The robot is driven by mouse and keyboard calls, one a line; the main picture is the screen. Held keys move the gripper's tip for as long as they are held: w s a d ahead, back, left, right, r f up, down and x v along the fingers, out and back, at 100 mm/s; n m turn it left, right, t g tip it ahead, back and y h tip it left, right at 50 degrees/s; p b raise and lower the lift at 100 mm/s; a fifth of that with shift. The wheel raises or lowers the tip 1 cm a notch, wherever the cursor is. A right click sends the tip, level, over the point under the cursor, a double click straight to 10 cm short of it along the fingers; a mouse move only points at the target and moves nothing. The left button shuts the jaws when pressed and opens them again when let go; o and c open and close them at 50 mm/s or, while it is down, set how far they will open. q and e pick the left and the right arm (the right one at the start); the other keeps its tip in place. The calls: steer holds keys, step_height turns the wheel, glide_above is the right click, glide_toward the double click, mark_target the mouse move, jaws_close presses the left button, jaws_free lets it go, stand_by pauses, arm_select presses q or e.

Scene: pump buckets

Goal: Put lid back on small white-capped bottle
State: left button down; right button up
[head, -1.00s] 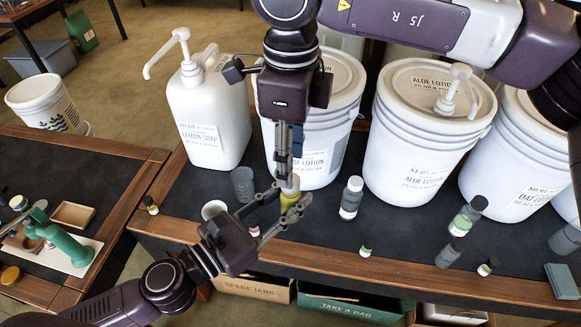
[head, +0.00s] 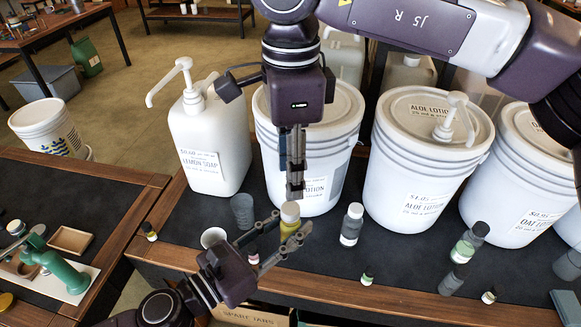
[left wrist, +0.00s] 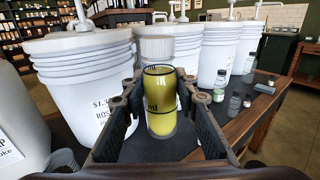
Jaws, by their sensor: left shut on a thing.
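A small bottle of yellow liquid (left wrist: 161,112) with dark rings stands upright between the fingers of my left gripper (head: 272,243), which is shut on it. In the head view the bottle's yellow body (head: 287,229) shows under its pale cap (head: 290,211). The whitish cap (left wrist: 157,48) also shows above the liquid in the left wrist view. It appears to sit on the bottle; how firmly I cannot tell. My right gripper (head: 295,194) points down just above the cap, and its fingertips look clear of it. Its finger opening is hard to judge from this side.
A lemon soap jug (head: 209,135) and lotion buckets (head: 416,160) line the back of the dark counter. The counter's wooden front edge (head: 400,294) is close.

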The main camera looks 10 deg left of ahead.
mark_target(290, 208)
steer(key=shift+f, duration=4.05)
jaws_close()
steer(key=shift+o, duration=0.9)
jaws_free()
steer(key=shift+r, duration=0.1)
